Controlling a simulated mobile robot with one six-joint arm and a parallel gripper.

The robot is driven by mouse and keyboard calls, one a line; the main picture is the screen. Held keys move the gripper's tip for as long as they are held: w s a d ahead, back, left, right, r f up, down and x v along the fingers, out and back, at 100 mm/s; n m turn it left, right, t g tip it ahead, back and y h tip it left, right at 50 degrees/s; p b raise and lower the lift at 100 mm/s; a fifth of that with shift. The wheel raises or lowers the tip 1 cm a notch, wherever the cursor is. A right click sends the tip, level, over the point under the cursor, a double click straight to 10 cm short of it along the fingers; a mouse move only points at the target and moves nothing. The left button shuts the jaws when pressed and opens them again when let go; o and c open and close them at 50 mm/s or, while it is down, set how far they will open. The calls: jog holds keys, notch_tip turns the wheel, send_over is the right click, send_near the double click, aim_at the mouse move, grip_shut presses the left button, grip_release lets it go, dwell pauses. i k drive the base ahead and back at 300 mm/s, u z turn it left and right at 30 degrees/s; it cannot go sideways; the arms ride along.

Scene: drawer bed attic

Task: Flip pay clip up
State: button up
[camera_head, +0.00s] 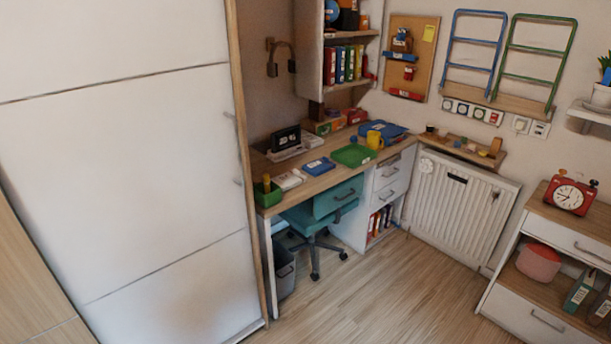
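I cannot pick out a pay clip with certainty; if it is here, it is too small or hidden at this distance. The desk (310,190) stands in the back corner with small items on it. A black stand or screen (286,139) is at its back. A blue flat item (319,166), a green tray (354,155) and a blue case (384,131) lie on the desktop. A corkboard (426,50) on the wall carries a yellow note (430,33) and small red and blue items. My gripper is not in view.
A tall white cabinet (125,170) fills the left. A teal chair (315,222) and grey bin (284,272) stand by the desk. A radiator (455,212) and a dresser (560,232) with a red clock (571,193) are right. The wooden floor (390,300) is clear.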

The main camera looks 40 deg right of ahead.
aim_at(409, 71)
jog(key=k, duration=1.05)
jog(key=z, duration=0.25)
jog(key=i, duration=0.3)
jog(key=z, duration=0.65)
jog(key=i, duration=1.25)
jog(key=z, duration=0.1)
